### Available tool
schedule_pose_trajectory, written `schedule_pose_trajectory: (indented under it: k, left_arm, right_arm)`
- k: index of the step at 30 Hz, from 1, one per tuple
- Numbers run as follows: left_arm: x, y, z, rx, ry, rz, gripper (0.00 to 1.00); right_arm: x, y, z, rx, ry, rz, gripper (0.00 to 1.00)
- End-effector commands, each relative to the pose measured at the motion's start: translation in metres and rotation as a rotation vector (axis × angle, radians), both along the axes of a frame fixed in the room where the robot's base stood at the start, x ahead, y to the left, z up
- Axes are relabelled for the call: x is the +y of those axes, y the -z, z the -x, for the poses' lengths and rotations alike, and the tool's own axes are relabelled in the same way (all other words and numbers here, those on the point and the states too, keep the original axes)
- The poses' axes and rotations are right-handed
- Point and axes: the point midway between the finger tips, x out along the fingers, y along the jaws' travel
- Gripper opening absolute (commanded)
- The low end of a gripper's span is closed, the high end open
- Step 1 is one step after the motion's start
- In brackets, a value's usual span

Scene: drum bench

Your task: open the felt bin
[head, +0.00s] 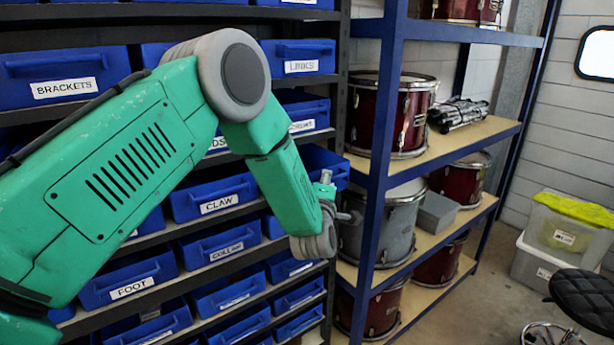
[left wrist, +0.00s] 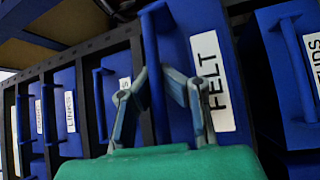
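The felt bin (left wrist: 178,75) is blue with a white FELT label, and its upright-looking handle bar (left wrist: 153,60) runs between my left gripper's fingers in the left wrist view. In the head view a blue bin (head: 323,158) at my left gripper stands out from the rack past the black post, and its label is hidden. My left gripper (head: 335,196) is at the front of this bin. In the left wrist view my left gripper (left wrist: 155,72) has its fingertips close on both sides of the handle and looks shut on it. My right gripper is not in view.
Labelled blue bins, such as CLAW (head: 213,192) and BRACKETS (head: 65,78), fill the rack. A blue-framed shelf (head: 455,140) with drums stands close to the right of my gripper. A black stool (head: 585,300) and clear tubs (head: 565,235) are farther right. Floor shows between.

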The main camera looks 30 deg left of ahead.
Motion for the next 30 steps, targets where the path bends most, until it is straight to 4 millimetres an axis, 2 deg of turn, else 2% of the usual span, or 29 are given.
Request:
schedule_pose_trajectory:
  k: [1,6,15,21,30]
  left_arm:
    - [-0.015,0.007,0.005,0.013,0.007,0.002,0.00]
    - [-0.049,0.008,0.019,0.014,0.007,0.001,0.00]
    - [-0.091,0.007,0.036,0.011,0.006,0.004,0.00]
    - [-0.103,0.007,0.042,0.013,0.004,0.005,0.00]
    - [-0.106,0.007,0.043,0.016,0.006,0.003,0.00]
  right_arm:
    - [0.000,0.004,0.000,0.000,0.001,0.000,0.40]
    - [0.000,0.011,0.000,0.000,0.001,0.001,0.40]
    - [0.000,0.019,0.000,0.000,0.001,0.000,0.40]
    - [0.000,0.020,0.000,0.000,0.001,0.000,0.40]
    - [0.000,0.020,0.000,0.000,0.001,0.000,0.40]
